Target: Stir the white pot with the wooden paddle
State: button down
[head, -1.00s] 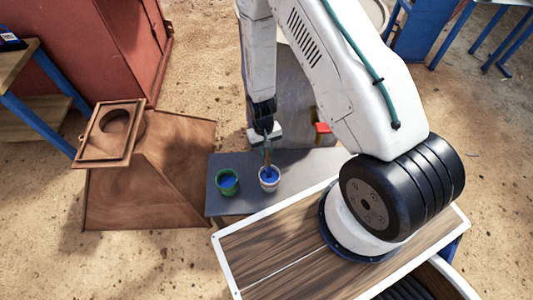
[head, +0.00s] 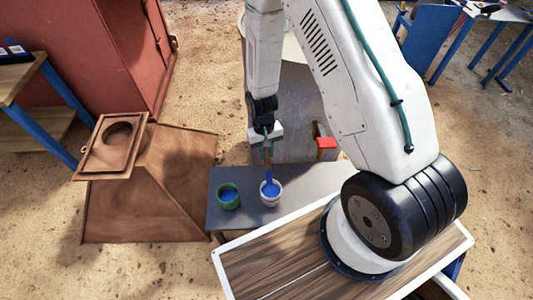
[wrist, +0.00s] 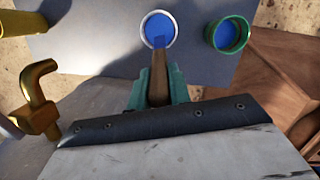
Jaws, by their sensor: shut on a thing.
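The white pot (head: 277,200) stands on the grey table with blue liquid inside; it also shows in the wrist view (wrist: 145,37). My gripper (head: 266,153) is above it, shut on the wooden paddle (head: 268,162). In the wrist view, the green fingers of my gripper (wrist: 157,92) hold the paddle's brown shaft (wrist: 158,80) between them. The paddle points down, and its lower end is blue. That end overlaps the pot's opening in both views; I cannot tell whether its tip is in the liquid.
A green pot (head: 220,203) with blue liquid stands just left of the white pot on the grey table (head: 243,183). A brown hopper-like piece (head: 165,200) is farther left. A red handle (head: 326,143) is behind right. A yellow fitting (wrist: 38,95) shows in the wrist view.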

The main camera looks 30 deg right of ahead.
dwell(0.4)
jog(key=shift+r, duration=2.5)
jog(key=shift+w, duration=0.15)
